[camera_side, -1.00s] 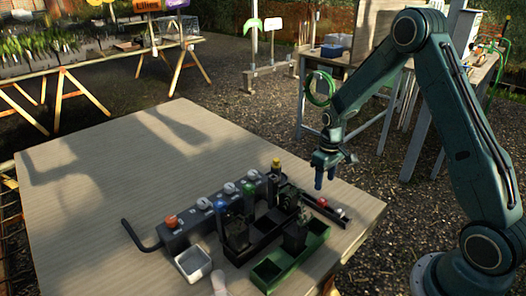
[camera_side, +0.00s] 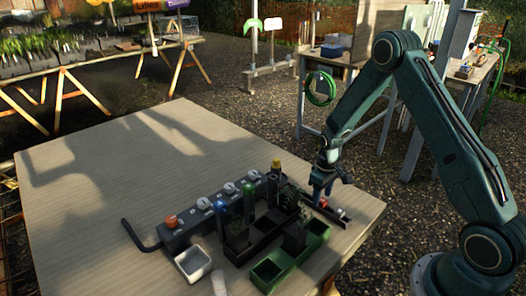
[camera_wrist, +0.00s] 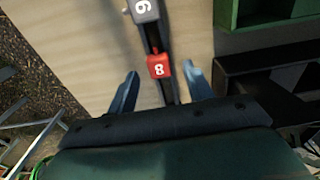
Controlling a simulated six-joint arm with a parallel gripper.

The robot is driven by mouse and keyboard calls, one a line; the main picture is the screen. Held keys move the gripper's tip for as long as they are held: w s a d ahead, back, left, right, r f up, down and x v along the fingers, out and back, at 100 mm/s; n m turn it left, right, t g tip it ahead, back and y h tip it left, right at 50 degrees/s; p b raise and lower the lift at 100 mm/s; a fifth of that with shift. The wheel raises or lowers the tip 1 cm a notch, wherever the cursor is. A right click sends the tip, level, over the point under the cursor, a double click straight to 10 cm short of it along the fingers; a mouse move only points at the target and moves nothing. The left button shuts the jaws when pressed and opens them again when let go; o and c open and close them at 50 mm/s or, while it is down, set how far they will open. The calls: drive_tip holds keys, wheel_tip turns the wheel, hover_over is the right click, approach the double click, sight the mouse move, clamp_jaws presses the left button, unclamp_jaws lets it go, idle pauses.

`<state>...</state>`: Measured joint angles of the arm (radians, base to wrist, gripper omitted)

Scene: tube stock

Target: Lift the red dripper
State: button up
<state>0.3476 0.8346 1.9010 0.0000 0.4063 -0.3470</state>
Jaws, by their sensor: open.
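In the side view my gripper (camera_side: 320,192) hangs low over the rail, fingers pointing down.
A dark rack (camera_side: 262,236) and a green tray (camera_side: 283,262) stand left of the rail. A grey manifold (camera_side: 176,238) with coloured knobs lies behind them. A small white bin (camera_side: 192,265) is at the front. The table's left half (camera_side: 90,215) is clear.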

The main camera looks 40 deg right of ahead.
drive_tip(key=shift+f, duration=0.8)
drive_tip(key=shift+c, duration=0.4)
drive_tip(key=c, duration=1)
